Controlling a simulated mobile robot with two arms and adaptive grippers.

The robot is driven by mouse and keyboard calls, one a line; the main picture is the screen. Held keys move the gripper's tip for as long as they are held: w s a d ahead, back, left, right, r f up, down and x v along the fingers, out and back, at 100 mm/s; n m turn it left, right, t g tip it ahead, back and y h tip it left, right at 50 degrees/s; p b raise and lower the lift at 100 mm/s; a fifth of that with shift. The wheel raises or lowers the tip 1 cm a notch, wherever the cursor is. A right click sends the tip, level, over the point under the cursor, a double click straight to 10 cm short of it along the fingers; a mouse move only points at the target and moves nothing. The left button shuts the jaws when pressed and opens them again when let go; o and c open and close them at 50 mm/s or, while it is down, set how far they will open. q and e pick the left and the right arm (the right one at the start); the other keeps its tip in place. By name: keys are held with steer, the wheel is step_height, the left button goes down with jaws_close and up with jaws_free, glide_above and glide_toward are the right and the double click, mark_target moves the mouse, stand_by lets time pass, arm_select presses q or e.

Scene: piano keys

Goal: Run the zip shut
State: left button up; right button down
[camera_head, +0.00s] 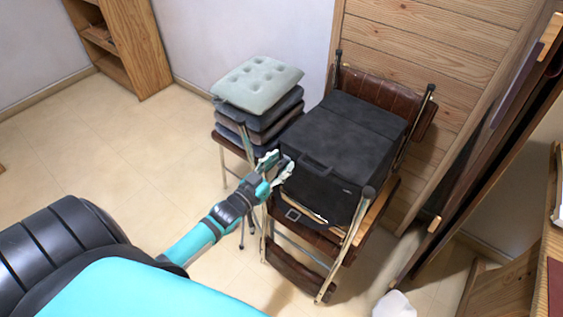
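A black box-shaped bag (343,142) rests on a stack of brown chairs, with its lid down. A handle (315,165) shows on its front upper edge. The zip itself is too small and dark to make out. My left gripper (281,161) is at the bag's upper left front corner, with its light fingertips spread apart. Whether the fingertips touch the bag, I cannot tell. No object shows clearly between them.
Brown chairs (300,279) with metal legs stand under and behind the bag. A cushion stack, topped by a pale grey cushion (258,84), stands close on the left. A wooden panelled wall (430,45) is behind. The tiled floor on the left is clear.

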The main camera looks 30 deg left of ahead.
arm_select(q)
steer(key=shift+w, duration=0.4)
steer(key=shift+c, duration=0.3)
jaws_close()
